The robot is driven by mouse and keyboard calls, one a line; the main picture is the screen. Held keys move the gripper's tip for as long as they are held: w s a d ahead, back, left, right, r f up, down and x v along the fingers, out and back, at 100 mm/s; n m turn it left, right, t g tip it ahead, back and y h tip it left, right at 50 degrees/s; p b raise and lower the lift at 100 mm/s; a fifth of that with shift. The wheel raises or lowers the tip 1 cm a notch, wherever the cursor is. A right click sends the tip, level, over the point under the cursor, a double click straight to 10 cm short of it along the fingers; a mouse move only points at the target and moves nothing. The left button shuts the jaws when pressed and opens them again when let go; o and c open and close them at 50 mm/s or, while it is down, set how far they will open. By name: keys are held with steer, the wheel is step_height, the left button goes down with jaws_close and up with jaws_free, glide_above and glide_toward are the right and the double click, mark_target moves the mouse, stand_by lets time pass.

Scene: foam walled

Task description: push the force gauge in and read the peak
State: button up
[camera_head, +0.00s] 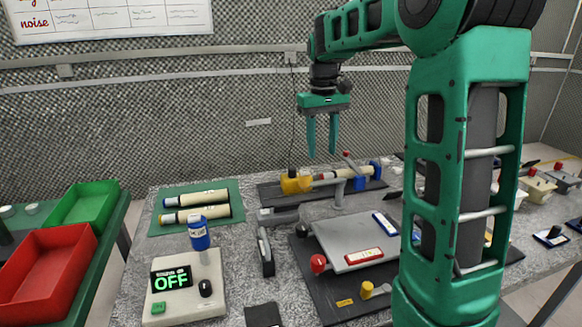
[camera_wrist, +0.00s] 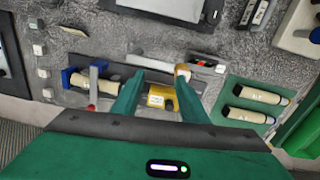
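A yellow block (camera_head: 297,183) sits at the left end of a dark base plate at the back of the bench; it is likely part of the force gauge, but I cannot be sure. A cream cylinder (camera_head: 357,171) lies in line with it, held by a blue support (camera_head: 360,183). The yellow block also shows in the wrist view (camera_wrist: 156,99), between my fingers in the picture. My gripper (camera_head: 321,155) hangs above this assembly, fingers pointing down, open and empty. No peak reading is legible.
A white box (camera_head: 178,300) with a display reading OFF stands front left, with a blue-capped cylinder (camera_head: 199,233) by it. Two cream cylinders lie on a green mat (camera_head: 238,214). A grey plate (camera_head: 335,230) lies mid-bench. Red (camera_head: 45,280) and green (camera_head: 112,195) trays stand left.

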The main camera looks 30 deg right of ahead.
steer(key=n, duration=0.2)
glide_above(292, 169)
step_height(292, 169, down, 12)
steer(key=shift+d+r, duration=0.1)
steer(key=shift+r, duration=0.15)
jaws_close()
